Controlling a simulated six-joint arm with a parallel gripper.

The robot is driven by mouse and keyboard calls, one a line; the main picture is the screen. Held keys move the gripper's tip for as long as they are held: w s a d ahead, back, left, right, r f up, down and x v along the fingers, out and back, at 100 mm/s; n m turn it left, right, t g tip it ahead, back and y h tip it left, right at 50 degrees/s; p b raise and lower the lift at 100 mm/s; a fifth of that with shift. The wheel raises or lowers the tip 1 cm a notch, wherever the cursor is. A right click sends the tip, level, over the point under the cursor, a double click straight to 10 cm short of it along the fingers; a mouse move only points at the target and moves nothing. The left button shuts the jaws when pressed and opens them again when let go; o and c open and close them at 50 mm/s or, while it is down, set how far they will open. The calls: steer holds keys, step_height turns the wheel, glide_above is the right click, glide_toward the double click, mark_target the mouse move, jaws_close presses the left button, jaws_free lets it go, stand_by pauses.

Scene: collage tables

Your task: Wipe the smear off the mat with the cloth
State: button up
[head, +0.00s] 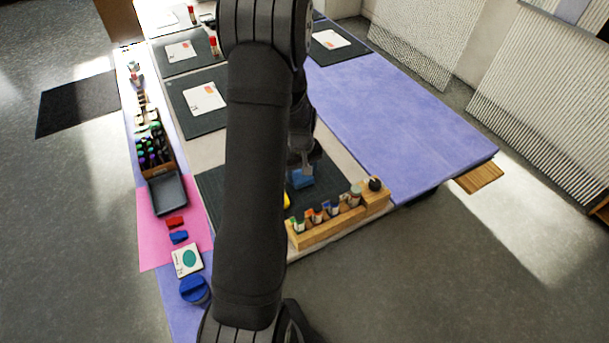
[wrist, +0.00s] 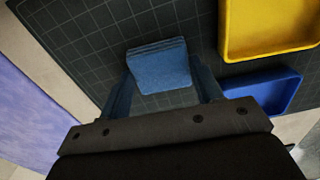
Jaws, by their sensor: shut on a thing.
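The blue folded cloth (wrist: 158,66) is between the fingers of my gripper (wrist: 162,88) in the wrist view, and the gripper is shut on it. In the head view the cloth (head: 301,180) shows just below my gripper (head: 303,172), over the dark gridded mat (head: 338,172). The mat (wrist: 75,35) also fills most of the wrist view. I cannot tell whether the cloth touches the mat. No smear shows; my arm hides part of the mat in the head view, and the cloth and gripper cover part in the wrist view.
A yellow tray (wrist: 228,35) and a blue tray (wrist: 291,92) are to the right in the wrist view. A wooden rack (head: 318,236) with several small bottles stands along the mat's near edge in the head view. A black tray (head: 168,192) is at the left.

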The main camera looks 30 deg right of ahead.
steer(key=shift+w, duration=4.3)
steer(key=shift+r, duration=0.1)
steer(key=shift+r, duration=2.5)
